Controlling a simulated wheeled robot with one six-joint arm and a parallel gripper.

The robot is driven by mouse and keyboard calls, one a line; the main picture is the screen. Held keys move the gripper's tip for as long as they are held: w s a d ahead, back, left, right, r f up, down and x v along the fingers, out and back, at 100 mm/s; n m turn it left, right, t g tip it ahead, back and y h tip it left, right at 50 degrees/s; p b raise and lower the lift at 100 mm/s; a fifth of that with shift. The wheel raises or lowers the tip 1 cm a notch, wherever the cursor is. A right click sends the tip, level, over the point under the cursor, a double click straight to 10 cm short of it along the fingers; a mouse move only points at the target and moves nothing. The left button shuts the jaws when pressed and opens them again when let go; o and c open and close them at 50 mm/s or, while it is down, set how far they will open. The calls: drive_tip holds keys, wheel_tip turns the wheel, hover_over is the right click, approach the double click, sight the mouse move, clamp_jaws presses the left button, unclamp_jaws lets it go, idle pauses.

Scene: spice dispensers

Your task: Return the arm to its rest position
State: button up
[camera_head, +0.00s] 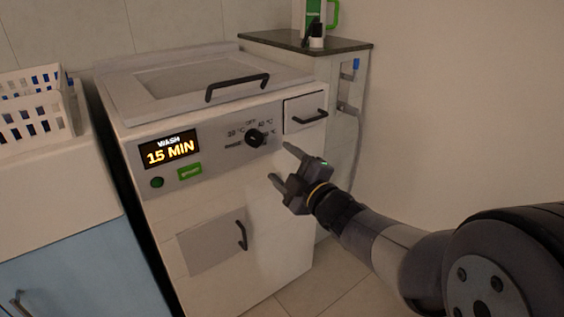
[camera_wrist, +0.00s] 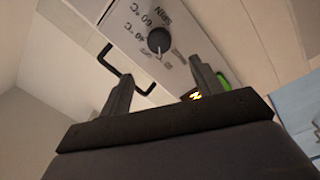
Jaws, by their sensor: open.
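My gripper (camera_head: 281,161) is open and empty in the head view. It is in front of the washing machine (camera_head: 215,218), to the lower right of the black dial (camera_head: 254,138), and appears apart from it. My arm reaches in from the right edge. In the wrist view my two gripper fingers (camera_wrist: 158,88) stand apart with nothing between them. The dial (camera_wrist: 159,40) shows beyond them, with the black drawer handle (camera_wrist: 122,68) to its left. The machine's display (camera_head: 170,149) reads "WASH 15 MIN".
A green button (camera_head: 189,171) and a lower door handle (camera_head: 242,235) are on the machine's front. A white basket (camera_head: 38,100) stands at the left, above a blue cabinet (camera_head: 70,262). A dark shelf (camera_head: 345,46) at the back holds bottles. The wall at right is bare.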

sight(256, 141)
drive_tip(key=b+x, duration=0.2)
drive_tip(key=x, duration=0.8)
drive_tip(key=shift+w+a, duration=0.2)
drive_tip(key=shift+w, duration=0.15)
